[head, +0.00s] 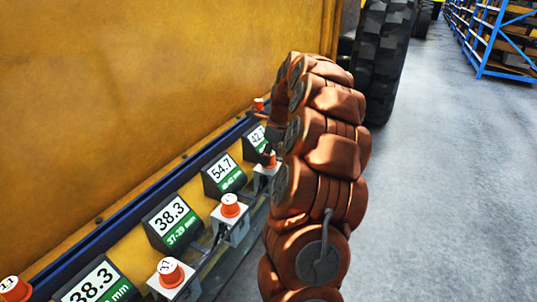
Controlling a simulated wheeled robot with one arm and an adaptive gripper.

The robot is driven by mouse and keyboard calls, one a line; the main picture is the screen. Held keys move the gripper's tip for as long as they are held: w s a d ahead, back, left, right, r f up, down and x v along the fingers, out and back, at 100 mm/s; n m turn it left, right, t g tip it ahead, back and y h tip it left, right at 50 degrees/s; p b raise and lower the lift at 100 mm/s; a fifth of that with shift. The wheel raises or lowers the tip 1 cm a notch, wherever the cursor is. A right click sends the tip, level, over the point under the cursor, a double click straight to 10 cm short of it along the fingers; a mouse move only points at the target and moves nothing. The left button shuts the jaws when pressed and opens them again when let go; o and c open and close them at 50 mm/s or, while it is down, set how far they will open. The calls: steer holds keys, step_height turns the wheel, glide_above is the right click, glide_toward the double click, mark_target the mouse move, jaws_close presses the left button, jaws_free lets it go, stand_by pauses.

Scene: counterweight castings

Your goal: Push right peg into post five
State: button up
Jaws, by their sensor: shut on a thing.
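A row of grey post blocks runs along the yellow casting's base. Orange pegs or caps top them: one at the lower left (15,290), one with dark markings (171,272), one on a middle block (230,205), and a small one farther back (259,103). My gripper (270,150) is mostly hidden behind my own copper-coloured arm. Its dark tip is low over the block (265,178) by the far display, shut on what seems to be a reddish peg. Seating depth and which post is number five cannot be told.
Display boxes reading 38.3 (172,220), 38.3 (95,285), 54.7 (223,172) and about 42 (256,138) stand behind the posts. The yellow casting (150,80) walls the left. A black tyre (383,60) stands beyond my arm. Open floor (440,190) and blue shelving (500,40) are right.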

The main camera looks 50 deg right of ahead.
steer(key=shift+f, duration=0.55)
steer(key=o, duration=1.2)
steer(key=shift+r, duration=0.1)
steer(key=v, duration=1.2)
